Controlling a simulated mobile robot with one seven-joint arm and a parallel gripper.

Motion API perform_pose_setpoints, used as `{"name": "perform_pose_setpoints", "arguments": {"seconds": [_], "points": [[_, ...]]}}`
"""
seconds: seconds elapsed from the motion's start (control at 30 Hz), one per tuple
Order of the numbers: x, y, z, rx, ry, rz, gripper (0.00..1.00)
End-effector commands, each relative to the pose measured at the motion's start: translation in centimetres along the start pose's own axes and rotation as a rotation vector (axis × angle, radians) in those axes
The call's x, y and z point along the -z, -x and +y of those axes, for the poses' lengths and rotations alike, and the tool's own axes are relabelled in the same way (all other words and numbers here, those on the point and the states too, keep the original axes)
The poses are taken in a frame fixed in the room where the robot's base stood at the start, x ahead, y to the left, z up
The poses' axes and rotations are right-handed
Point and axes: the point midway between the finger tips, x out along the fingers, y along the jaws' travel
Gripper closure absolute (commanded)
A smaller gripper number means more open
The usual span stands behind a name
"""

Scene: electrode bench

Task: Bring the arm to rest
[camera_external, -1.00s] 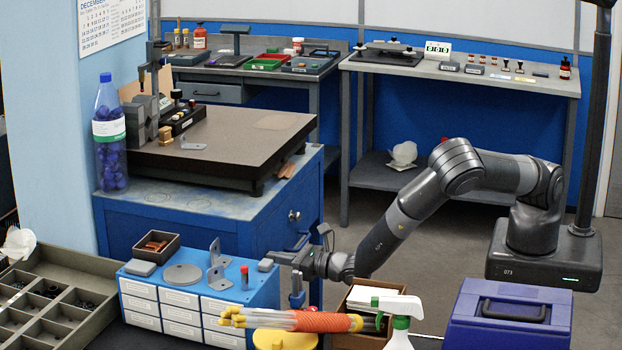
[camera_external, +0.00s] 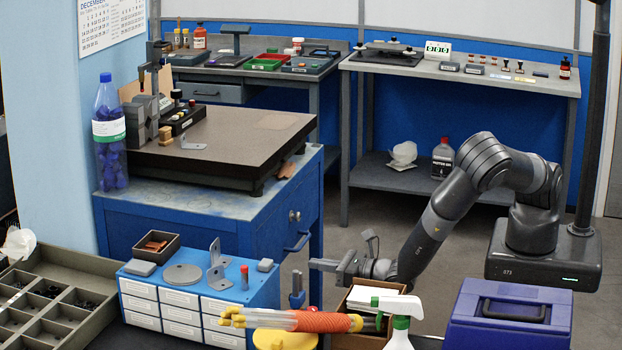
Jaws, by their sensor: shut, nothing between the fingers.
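My gripper (camera_external: 318,265) is at the end of my dark grey arm, in the middle of the picture, pointing left. It is shut and nothing shows between its fingers. It hangs to the right of the blue drawer unit (camera_external: 128,284), apart from it, and left of my base at the right. The elbow of the arm is bent upward, and the forearm slopes down to the left. The gripper is just left of and a little above the cardboard box (camera_external: 366,338) with white contents.
The drawer unit carries angle brackets (camera_external: 217,277), a round disc and a small bin. Open floor lies beyond the gripper.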

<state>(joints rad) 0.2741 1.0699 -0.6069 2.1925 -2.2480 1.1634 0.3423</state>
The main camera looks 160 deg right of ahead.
Motion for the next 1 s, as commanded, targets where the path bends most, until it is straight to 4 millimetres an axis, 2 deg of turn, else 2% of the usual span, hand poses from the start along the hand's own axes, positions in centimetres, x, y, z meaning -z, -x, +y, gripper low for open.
{"name": "perform_pose_setpoints", "arguments": {"seconds": [0.1, 0.2, 0.6, 0.77, 1.0], "points": [[0.0, 1.7, 0.1, -0.002, 0.000, 0.001, 1.00], [0.0, 2.5, 0.1, -0.001, -0.001, 0.000, 1.00], [-0.5, 3.1, 0.1, 0.011, -0.018, -0.002, 1.00], [-3.0, 4.2, 0.4, 0.084, -0.124, -0.007, 1.00], [-7.9, 7.8, 0.2, 0.268, -0.380, 0.026, 1.00]]}}
